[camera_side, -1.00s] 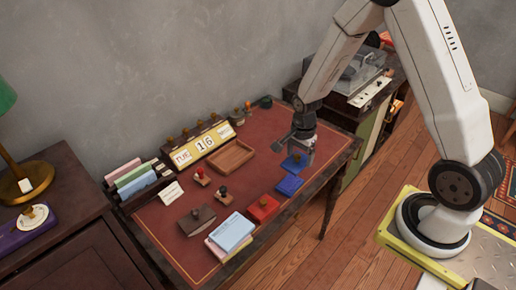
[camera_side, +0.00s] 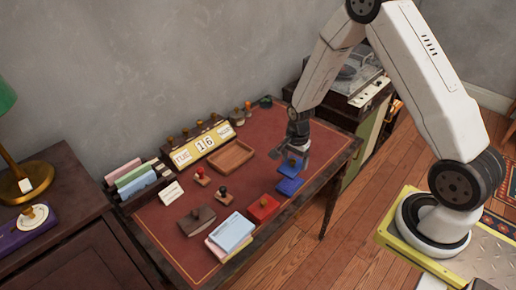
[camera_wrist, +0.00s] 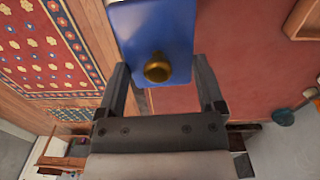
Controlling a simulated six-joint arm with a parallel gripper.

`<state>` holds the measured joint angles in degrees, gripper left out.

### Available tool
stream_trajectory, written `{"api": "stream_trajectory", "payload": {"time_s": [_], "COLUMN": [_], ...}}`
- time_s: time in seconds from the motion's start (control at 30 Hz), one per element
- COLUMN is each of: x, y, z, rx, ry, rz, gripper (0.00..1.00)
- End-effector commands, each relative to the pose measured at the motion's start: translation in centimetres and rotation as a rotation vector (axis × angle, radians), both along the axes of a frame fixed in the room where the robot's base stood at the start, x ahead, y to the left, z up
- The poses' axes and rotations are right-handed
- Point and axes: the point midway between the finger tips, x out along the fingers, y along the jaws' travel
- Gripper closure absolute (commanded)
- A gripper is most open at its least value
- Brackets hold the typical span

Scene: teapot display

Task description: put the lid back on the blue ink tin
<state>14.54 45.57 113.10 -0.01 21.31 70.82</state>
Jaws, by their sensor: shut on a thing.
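My gripper (camera_side: 293,155) is shut on the blue lid (camera_side: 290,170), over the right part of the red desk top. In the wrist view the lid (camera_wrist: 135,28) is a blue plate with a round brass knob (camera_wrist: 157,68) between my fingers. The blue ink tin (camera_side: 290,187) sits on the desk just below the lid in the side view. The lid and tin nearly overlap there, and I cannot tell whether they touch. The tin is not distinguishable in the wrist view.
A red tin (camera_side: 263,208) stands left of the blue tin. Stamps (camera_side: 223,192), a brown wooden tray (camera_side: 231,156), books (camera_side: 231,232) and a calendar (camera_side: 203,145) are farther left. The desk's right edge is close to the blue tin.

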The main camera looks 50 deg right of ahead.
Motion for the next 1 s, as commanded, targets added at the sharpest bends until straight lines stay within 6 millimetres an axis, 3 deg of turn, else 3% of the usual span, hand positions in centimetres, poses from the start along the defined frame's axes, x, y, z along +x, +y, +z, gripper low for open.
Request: {"api": "stream_trajectory", "payload": {"time_s": [1.0], "x": [0.0], "y": [0.0], "z": [-5.8], "rx": [0.0], "ry": [0.0], "rz": [0.0], "gripper": [0.7]}}
